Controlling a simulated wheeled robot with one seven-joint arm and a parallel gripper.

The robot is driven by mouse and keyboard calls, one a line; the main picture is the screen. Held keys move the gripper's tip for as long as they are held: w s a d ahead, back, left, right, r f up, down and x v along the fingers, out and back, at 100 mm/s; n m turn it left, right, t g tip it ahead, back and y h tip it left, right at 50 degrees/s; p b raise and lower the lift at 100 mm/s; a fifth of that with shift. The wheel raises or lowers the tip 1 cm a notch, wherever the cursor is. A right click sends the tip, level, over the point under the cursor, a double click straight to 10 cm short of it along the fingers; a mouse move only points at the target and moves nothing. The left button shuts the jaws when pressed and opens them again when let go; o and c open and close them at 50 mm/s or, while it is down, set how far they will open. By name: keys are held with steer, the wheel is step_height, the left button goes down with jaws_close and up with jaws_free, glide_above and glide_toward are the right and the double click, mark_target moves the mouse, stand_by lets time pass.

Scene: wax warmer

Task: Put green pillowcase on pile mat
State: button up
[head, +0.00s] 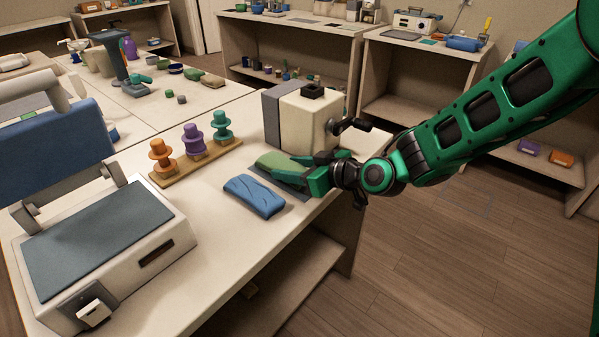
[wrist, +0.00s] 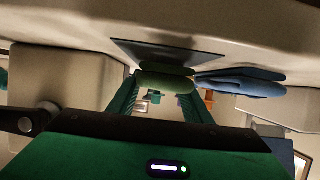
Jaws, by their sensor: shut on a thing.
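The green pillowcase (head: 273,160) is a folded, rounded bundle at the table's right part. My gripper (head: 298,172) is shut on it, and the wrist view shows the pillowcase (wrist: 164,82) between the two fingers. The dark grey pile mat (head: 261,173) lies flat under and beside the pillowcase; the wrist view, which looks upside down, also shows the mat (wrist: 165,51). The pillowcase is over the mat, but I cannot tell whether it touches it. Part of the mat is hidden by the pillowcase and the gripper.
A blue folded cloth (head: 254,196) lies just in front of the mat. A white and grey machine with a dark handle (head: 304,118) stands close behind. A peg board (head: 195,162) with coloured stacks and a large press (head: 103,240) stand left. The table edge is near on the right.

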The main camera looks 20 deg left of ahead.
steer(key=shift+f, duration=0.45)
steer(key=o, duration=1.2)
steer(key=v, duration=1.2)
